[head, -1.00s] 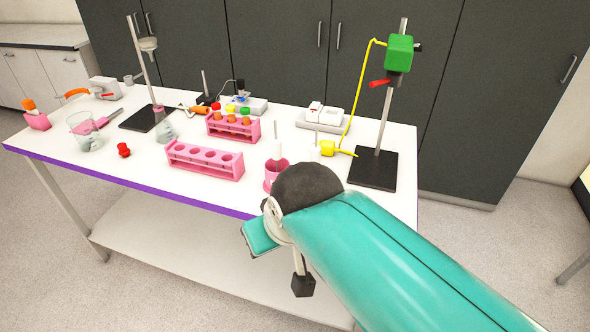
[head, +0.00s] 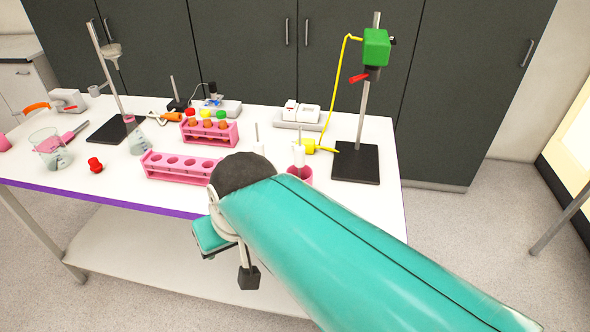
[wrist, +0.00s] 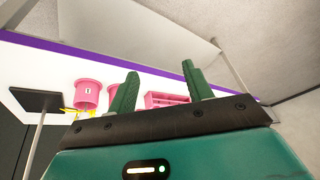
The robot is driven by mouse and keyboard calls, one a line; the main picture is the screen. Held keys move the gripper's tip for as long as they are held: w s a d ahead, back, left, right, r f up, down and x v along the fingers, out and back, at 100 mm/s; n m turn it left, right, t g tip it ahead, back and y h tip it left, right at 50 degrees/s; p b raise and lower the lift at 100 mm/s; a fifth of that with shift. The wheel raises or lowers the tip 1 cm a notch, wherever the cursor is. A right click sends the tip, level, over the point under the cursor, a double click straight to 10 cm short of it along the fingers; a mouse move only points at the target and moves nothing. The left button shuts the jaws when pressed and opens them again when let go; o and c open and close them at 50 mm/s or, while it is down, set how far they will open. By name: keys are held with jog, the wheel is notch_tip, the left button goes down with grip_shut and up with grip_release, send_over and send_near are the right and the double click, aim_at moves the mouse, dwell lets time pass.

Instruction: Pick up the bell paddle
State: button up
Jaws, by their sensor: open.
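No object is clearly recognisable as the bell paddle. A pink cup (head: 306,176) near the table's front right holds a white piece with a thin upright stem (head: 299,155). A second white piece with a stem (head: 258,147) is partly hidden behind my arm. A pink-handled item (head: 75,131) leans by the glass beaker (head: 48,152) at left. My gripper (wrist: 158,82) is open and empty in the wrist view, with its fingers apart. It is in front of the table edge, touching nothing visible. The pink cup also shows in the wrist view (wrist: 87,95), beyond the fingers.
An empty pink rack (head: 180,169) is near the front edge. A rack with coloured-cap tubes (head: 210,131) stands behind it. A red piece (head: 95,165) lies at left. A stand with a black base (head: 355,163) and green block (head: 376,47) is at right.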

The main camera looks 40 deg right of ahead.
jog(key=f+m, duration=0.1)
jog(key=m, duration=0.1)
jog(key=m+t+y, duration=0.7)
jog(key=m+t, duration=0.5)
jog(key=m, duration=1.6)
send_near(300, 162)
jog(key=d+r+x, duration=0.1)
jog(key=x, duration=1.1)
jog(key=shift+w, duration=0.6)
jog(key=shift+c, duration=0.2)
grip_shut()
